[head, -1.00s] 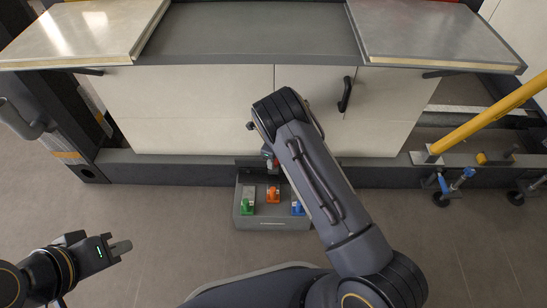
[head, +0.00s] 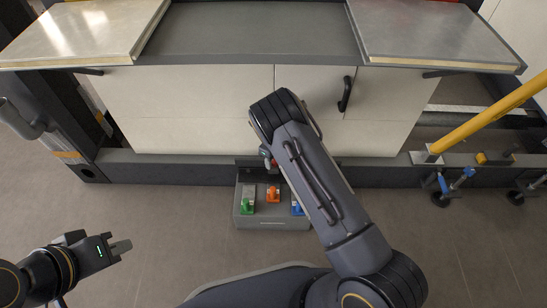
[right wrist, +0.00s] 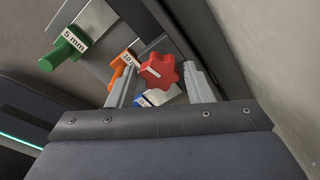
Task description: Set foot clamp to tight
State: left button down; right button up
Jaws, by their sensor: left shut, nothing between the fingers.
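A red star-shaped knob (right wrist: 160,71) with a pale pointer line is in the right wrist view. It lies between the two grey fingers of my right gripper (right wrist: 160,76), which stand apart on either side of it. I see narrow gaps, so it looks open around the knob; contact is hard to judge. In the head view a bit of red (head: 273,163) shows beside my right arm, which hides that gripper. My left gripper (head: 121,247) is shut and empty over the floor at lower left. Which part is the foot clamp is not labelled.
A grey box (head: 272,223) on the floor holds green (head: 248,200), orange (head: 273,194) and blue (head: 296,209) handled pieces, close to the knob. The green one bears a "5 mm" tag (right wrist: 75,40). White cabinet panels (head: 200,110) rise behind. Blue clamps (head: 455,185) stand at right.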

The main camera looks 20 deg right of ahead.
jog(key=shift+o, duration=1.2)
jog(key=shift+r, duration=0.1)
notch_tip(320, 180, up, 8)
jog(key=p, duration=0.3)
jog(key=shift+f, duration=0.2)
